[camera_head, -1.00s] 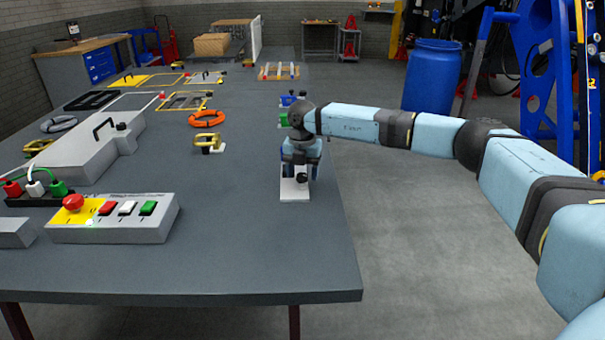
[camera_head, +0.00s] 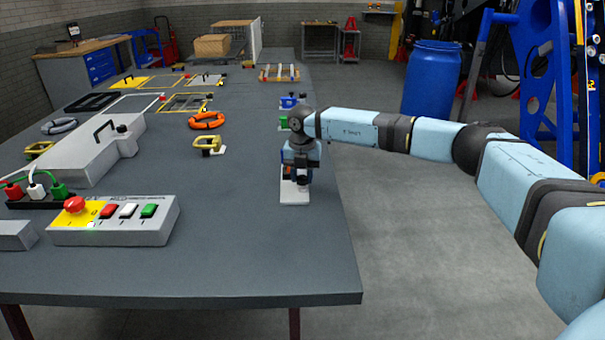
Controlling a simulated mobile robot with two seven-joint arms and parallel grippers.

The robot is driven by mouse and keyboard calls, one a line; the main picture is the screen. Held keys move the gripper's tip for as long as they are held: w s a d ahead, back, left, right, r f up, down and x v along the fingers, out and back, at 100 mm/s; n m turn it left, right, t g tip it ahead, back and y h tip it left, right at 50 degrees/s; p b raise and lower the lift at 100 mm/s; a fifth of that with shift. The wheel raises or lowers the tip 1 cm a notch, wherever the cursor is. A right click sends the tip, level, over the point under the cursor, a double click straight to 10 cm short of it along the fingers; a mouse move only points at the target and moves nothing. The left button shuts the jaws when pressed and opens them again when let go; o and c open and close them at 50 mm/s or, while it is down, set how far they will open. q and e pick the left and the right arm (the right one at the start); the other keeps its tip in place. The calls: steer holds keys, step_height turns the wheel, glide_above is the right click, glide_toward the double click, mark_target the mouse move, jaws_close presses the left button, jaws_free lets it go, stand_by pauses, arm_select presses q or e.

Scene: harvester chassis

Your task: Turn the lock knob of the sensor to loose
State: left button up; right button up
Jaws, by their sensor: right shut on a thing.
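The sensor stands near the right edge of the grey table. Its white base (camera_head: 294,197) shows below my right gripper (camera_head: 302,181). My right gripper points down over the sensor and is shut on a dark part there, which looks like the lock knob. The gripper and wrist hide most of the sensor, so the knob's angle cannot be read. My left gripper is not in view.
A control box (camera_head: 118,232) with a red button and several switches stands at the front left. Yellow clamp-like part (camera_head: 208,145) and orange ring (camera_head: 206,120) lie farther back. Blue and green parts (camera_head: 288,101) stand behind my wrist. The table's middle is clear.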

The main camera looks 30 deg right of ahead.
steer(key=n+p, duration=0.1)
steer(key=n, duration=0.2)
steer(key=shift+r+p, duration=0.1)
steer(key=shift+p, duration=0.25)
steer(key=n+p, duration=0.1)
steer(key=n, duration=0.2)
steer(key=shift+a, duration=0.1)
steer(key=n, duration=0.2)
steer(key=shift+n+p, duration=0.3)
steer(key=shift+n, duration=0.1)
steer(key=shift+a+n, duration=0.1)
steer(key=shift+n, duration=0.9)
steer(key=n, duration=0.2)
steer(key=shift+n+p, duration=0.3)
steer(key=n, duration=0.2)
steer(key=shift+n, duration=0.4)
steer(key=n, duration=0.3)
steer(key=shift+a, duration=0.1)
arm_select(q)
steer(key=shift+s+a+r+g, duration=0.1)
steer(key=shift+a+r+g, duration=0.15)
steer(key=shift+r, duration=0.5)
arm_select(e)
steer(key=shift+s+n, duration=0.1)
steer(key=shift+n, duration=1.7)
